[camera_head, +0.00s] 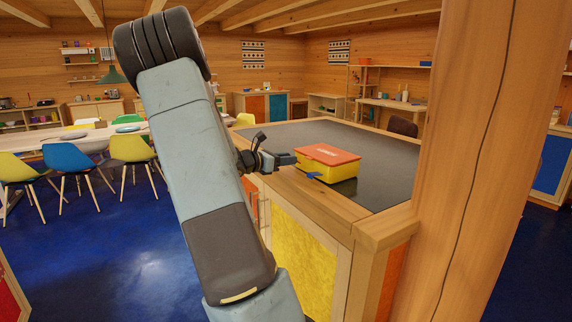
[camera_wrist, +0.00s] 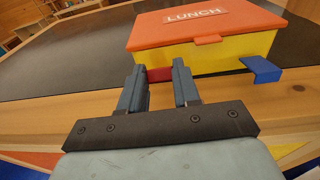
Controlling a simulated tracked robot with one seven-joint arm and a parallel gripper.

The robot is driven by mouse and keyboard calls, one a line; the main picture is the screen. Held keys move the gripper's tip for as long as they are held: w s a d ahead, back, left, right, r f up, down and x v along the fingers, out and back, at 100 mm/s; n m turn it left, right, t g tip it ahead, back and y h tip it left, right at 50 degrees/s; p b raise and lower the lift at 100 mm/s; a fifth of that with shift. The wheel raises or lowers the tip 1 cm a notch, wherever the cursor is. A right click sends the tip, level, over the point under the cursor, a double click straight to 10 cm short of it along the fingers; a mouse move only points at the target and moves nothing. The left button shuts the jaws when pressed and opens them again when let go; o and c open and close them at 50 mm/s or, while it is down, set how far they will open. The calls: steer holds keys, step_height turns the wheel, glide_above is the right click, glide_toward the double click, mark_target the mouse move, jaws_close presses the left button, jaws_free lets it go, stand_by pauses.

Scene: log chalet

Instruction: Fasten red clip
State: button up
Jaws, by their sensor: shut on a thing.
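A lunch box with a yellow body (camera_head: 343,172) and an orange lid (camera_head: 328,154) marked "LUNCH" sits on the dark counter top; its lid is down. In the wrist view the box (camera_wrist: 225,54) shows its front, with an orange tab (camera_wrist: 207,40) at mid-lid. The red clip (camera_wrist: 159,74) is low on the front's left side, between my fingers, partly hidden by them. A blue clip (camera_wrist: 262,69) sticks outward at the right, apart from the lid. My gripper (camera_wrist: 158,72) is shut on the red clip; it also shows in the head view (camera_head: 294,160).
The counter's wooden edge (camera_head: 318,193) runs below my gripper. A thick wooden post (camera_head: 470,150) stands close at the right. The dark top (camera_head: 385,155) is bare around the box. A table with chairs (camera_head: 130,150) is at the left.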

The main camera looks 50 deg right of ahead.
steer(key=shift+s+d+r+t+y, duration=0.1)
steer(key=shift+d+r+t+y, duration=0.1)
steer(key=shift+r+y, duration=0.3)
steer(key=shift+s+d+r+t+y, duration=0.1)
steer(key=shift+d+r+y, duration=0.1)
steer(key=shift+y, duration=0.5)
steer(key=shift+s+d+r+t+y, duration=0.1)
steer(key=shift+d+r+t+y, duration=0.15)
steer(key=shift+y, duration=0.5)
steer(key=shift+d+r+t+y, duration=0.15)
steer(key=shift+d+y, duration=0.15)
steer(key=shift+y, duration=0.45)
steer(key=o, duration=1.1)
steer(key=shift+c, duration=0.2)
steer(key=v, duration=1.3)
steer(key=shift+a+r, duration=0.2)
steer(key=shift+r, duration=0.1)
